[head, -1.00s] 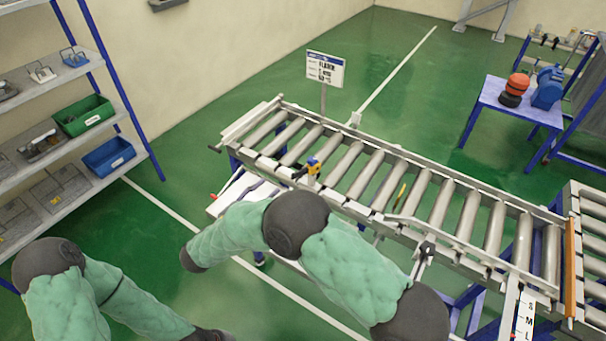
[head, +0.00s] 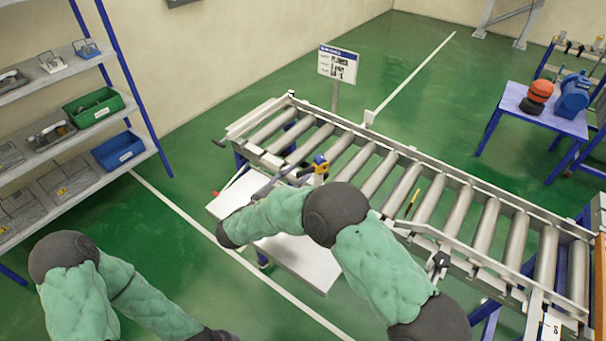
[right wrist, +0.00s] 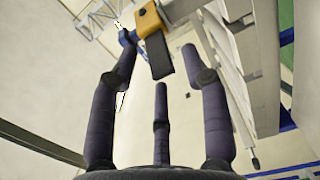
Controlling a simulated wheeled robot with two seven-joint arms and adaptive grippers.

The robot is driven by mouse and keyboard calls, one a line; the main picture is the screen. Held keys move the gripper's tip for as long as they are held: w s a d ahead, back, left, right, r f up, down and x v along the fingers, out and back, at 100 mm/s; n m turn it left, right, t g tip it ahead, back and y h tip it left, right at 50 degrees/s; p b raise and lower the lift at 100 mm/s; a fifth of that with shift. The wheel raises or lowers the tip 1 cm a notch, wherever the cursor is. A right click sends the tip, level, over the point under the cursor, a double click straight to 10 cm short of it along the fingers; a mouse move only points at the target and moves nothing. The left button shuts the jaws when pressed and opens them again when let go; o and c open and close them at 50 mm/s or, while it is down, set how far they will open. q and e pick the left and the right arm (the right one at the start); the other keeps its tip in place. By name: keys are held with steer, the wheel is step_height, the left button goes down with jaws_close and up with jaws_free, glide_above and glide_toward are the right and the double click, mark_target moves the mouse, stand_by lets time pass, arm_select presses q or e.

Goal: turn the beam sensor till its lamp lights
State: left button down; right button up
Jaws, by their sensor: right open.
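The beam sensor (head: 320,168), a small yellow and blue block, sits on the near side rail of the roller conveyor. In the right wrist view the sensor (right wrist: 148,20) shows as an orange-yellow block with a dark lower part, and a blue piece is at its left. My right gripper (head: 292,176) is open beside the sensor, on its left in the head view. In the right wrist view its dark fingers (right wrist: 160,62) are spread, with the sensor just beyond the tips; contact is unclear. I see no lit lamp. My left gripper is out of view.
The roller conveyor (head: 452,176) runs across the right half. A sign (head: 338,66) stands behind it. A white panel (head: 300,262) lies below its near side. A shelf rack with green (head: 94,106) and blue bins (head: 118,150) stands left. The floor between is clear.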

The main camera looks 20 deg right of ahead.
mark_target(302, 175)
steer(key=shift+x, duration=1.6)
jaws_close()
steer(key=shift+f, duration=0.1)
